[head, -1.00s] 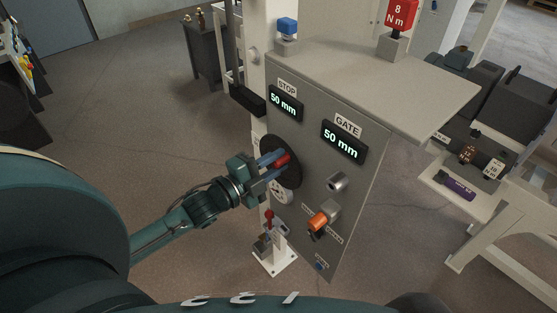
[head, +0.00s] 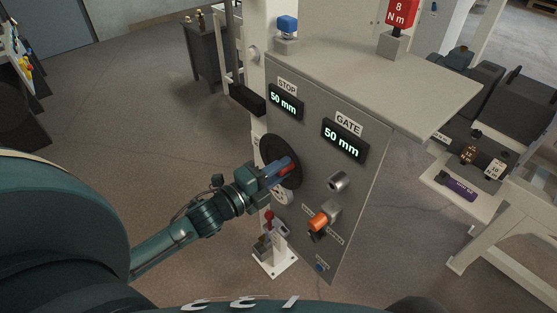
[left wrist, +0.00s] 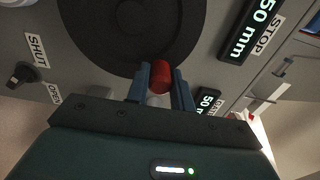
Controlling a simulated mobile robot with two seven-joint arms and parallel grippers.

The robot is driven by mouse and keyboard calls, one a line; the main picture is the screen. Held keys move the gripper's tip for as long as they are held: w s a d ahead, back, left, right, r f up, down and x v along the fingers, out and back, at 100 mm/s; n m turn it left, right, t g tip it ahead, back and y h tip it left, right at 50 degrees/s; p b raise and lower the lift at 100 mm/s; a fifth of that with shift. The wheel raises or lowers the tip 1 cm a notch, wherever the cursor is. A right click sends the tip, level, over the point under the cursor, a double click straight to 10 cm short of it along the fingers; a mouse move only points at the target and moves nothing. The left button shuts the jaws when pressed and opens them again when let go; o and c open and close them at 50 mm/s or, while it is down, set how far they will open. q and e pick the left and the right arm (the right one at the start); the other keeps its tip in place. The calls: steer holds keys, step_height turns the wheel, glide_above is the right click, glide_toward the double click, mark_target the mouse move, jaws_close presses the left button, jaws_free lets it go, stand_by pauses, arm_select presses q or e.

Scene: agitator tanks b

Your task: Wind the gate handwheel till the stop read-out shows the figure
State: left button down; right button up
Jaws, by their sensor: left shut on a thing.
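The gate handwheel is a dark disc (head: 271,147) on the left of the grey panel (head: 312,170). It fills the upper middle of the left wrist view (left wrist: 110,40). Its red handle (left wrist: 162,77) lies between the fingers of my left gripper (left wrist: 160,88), which is shut on it. In the head view my left gripper (head: 277,171) covers part of the wheel. The STOP read-out (head: 285,102) shows 50 mm. The GATE read-out (head: 342,141) also shows 50 mm. My right gripper is in neither view.
Below the wheel are an orange knob (head: 319,221) and a red-topped lever (head: 269,217). A silver knob (head: 338,182) sticks out of the panel. A blue-topped device (head: 287,27) and a red 8 N m block (head: 400,13) stand above. Floor left of the panel is clear.

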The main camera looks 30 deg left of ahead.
mark_target(295, 181)
arm_select(q)
steer(key=shift+f, duration=0.15)
steer(key=c, duration=2.2)
jaws_free()
steer(key=f+m+b, duration=0.2)
steer(key=m, duration=0.1)
steer(key=shift+s+d, duration=0.2)
steer(key=shift+d, duration=0.2)
steer(key=shift+d+f+m+b, duration=0.15)
steer(key=shift+m+b, duration=0.2)
steer(key=shift+m, duration=0.55)
steer(key=shift+f+m+b, duration=0.6)
steer(key=shift+m+b, duration=0.1)
steer(key=shift+s+d+f+m+b, duration=0.1)
steer(key=shift+f+m+b, duration=0.5)
steer(key=shift+m, duration=0.4)
steer(key=shift+f+m+b, duration=0.1)
steer(key=shift+m+b, duration=0.2)
steer(key=shift+b, duration=0.05)
steer(key=shift+m, duration=0.4)
